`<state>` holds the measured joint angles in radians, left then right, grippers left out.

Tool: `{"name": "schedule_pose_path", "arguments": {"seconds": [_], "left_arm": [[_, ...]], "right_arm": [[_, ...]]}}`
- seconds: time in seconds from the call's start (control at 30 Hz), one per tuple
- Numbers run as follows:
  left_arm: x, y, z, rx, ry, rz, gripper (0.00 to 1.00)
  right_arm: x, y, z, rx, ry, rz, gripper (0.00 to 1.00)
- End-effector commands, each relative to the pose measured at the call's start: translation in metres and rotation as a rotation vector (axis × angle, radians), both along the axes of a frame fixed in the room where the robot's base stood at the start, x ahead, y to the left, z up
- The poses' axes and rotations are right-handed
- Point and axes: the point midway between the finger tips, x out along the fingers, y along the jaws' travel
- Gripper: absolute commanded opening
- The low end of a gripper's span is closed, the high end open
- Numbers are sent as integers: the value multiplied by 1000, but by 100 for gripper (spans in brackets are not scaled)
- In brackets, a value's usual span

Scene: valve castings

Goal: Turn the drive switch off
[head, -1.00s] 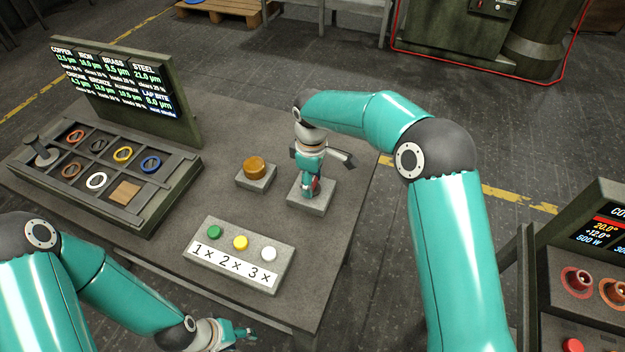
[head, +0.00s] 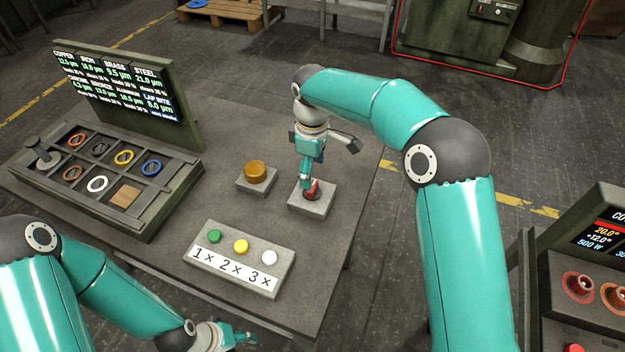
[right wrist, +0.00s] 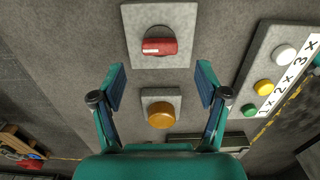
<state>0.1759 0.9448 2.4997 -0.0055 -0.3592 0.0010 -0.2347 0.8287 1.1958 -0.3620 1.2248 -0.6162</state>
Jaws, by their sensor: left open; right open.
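The drive switch (head: 314,188) is a red knob on a grey block at the right end of the table. In the right wrist view the red knob (right wrist: 160,46) lies crosswise, left to right, in a dark round base. My right gripper (head: 306,184) is open and empty, pointing down close above the switch. In the right wrist view my right gripper's fingers (right wrist: 161,72) are spread wide, with the knob beyond their tips and not between them. My left gripper (head: 243,336) is open near the table's front edge, away from the switch.
An amber button (head: 255,171) on a grey block stands just left of the switch. A box (head: 210,251) with green, yellow and white buttons is in front. A tray of coloured rings (head: 140,222) and a display board (head: 128,95) are at the left.

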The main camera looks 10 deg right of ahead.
Motion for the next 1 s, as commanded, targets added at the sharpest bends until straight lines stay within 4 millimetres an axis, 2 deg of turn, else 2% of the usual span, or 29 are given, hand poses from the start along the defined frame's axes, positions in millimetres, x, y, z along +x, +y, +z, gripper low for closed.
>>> {"name": "schedule_pose_path", "arguments": {"seconds": [0.1, 0.33, 1.0], "left_arm": [[0, 0, 0, 0, 0, 0, 52], [0, 0, 0, 0, 0, 0, 52], [0, 0, -1, 0, 0, 0, 52]], "right_arm": [[1, 0, 25, 1, -3, -1, 75], [0, 0, 53, -1, -1, 1, 75], [0, 0, 58, -1, 2, 1, 75]]}}
